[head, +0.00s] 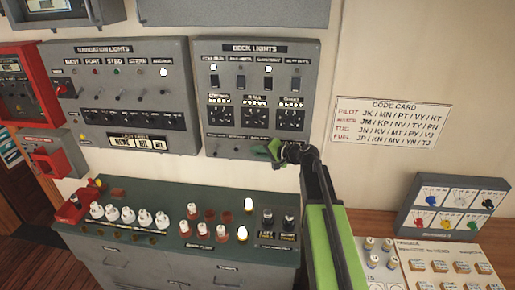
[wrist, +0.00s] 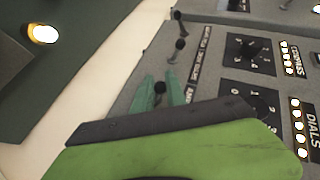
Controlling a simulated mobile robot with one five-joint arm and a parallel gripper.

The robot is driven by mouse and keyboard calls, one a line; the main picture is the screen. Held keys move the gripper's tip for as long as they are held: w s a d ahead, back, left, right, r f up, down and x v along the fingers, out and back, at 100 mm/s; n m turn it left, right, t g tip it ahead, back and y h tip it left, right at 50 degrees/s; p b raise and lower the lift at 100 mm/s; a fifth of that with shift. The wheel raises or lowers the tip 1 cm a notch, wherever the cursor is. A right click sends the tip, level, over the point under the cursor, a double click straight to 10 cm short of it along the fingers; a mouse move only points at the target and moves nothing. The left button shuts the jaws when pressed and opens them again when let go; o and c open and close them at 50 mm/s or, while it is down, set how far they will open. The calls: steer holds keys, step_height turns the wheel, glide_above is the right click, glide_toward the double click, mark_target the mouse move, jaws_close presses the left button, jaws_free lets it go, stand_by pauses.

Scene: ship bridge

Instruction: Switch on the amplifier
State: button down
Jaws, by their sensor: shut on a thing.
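The grey deck lights panel (head: 226,127) hangs on the wall in the head view. Small levers run along its lower edge. In the wrist view, a black-tipped lever (wrist: 160,88) stands between the green fingers of my gripper (wrist: 161,94), which is shut on it. A label beside it is mostly hidden, so I cannot read it as the amplifier's. Two other levers, the nearer one (wrist: 180,45) and a farther one (wrist: 178,15), stand free. In the head view, my gripper (head: 268,150) is at the panel's lower right; its fingers hide the held lever.
Rotary dials (head: 255,118) sit just above the lever row. The navigation lights panel (head: 120,100) is to the left. A console (head: 190,255) with white and orange knobs stands below. A code card (head: 390,123) hangs at right, above a grey switch box (head: 455,208).

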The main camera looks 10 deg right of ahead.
steer(key=shift+w+d+r+m+p, duration=0.2)
steer(key=shift+r+m+p, duration=0.1)
steer(key=shift+p, duration=0.1)
steer(key=c, duration=1.6)
jaws_free()
steer(key=shift+s, duration=0.1)
steer(key=shift+c, duration=0.2)
steer(key=p+v, duration=0.7)
steer(key=v, duration=1)
steer(key=shift+d+r, duration=0.25)
steer(key=shift+r, duration=0.1)
